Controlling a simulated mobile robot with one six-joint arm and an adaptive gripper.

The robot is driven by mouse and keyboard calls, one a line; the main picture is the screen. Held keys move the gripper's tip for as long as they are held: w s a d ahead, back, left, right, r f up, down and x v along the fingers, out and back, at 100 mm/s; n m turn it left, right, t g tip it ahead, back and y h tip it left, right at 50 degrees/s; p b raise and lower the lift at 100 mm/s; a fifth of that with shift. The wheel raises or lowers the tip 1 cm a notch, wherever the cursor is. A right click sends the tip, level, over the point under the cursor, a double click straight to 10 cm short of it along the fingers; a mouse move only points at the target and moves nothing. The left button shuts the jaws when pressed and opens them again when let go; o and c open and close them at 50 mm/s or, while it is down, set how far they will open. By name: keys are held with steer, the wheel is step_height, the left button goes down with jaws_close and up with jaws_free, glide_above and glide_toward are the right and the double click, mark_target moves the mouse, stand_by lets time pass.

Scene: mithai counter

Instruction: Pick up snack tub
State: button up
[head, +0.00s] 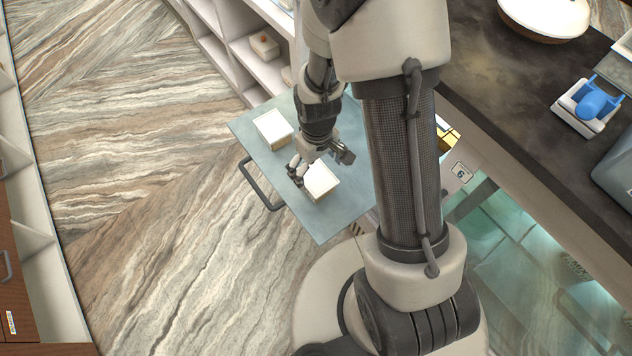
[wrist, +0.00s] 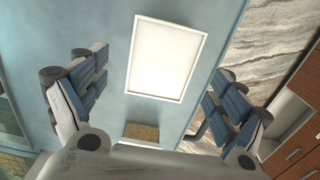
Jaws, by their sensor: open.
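Two look-alike tubs with flat white lids and tan sides lie on a pale blue-grey drawer or shelf top. The nearer tub (head: 320,180) is beside and below my gripper (head: 322,166). In the wrist view, its white lid (wrist: 167,57) fills the middle, between the spread fingers of my gripper (wrist: 160,85). The fingers are open and empty; I cannot tell the exact height above the lid. The other tub (head: 272,129) lies farther back, left of my gripper; its tan side (wrist: 141,132) seems to show low in the wrist view. No label is readable on either.
The blue-grey panel (head: 330,228) has a dark handle (head: 258,187) on its left edge. Open shelves (head: 268,70) stand behind it. A dark counter (head: 500,85) at right holds a white bowl (head: 545,18) and a blue item (head: 594,101). The striped floor at left is clear.

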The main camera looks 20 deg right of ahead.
mark_target(316, 176)
step_height(316, 176, down, 6)
steer(key=shift+a+b, duration=0.15)
steer(key=shift+b, duration=1.05)
steer(key=shift+r, duration=0.1)
steer(key=shift+c, duration=0.4)
steer(key=c, duration=1.2)
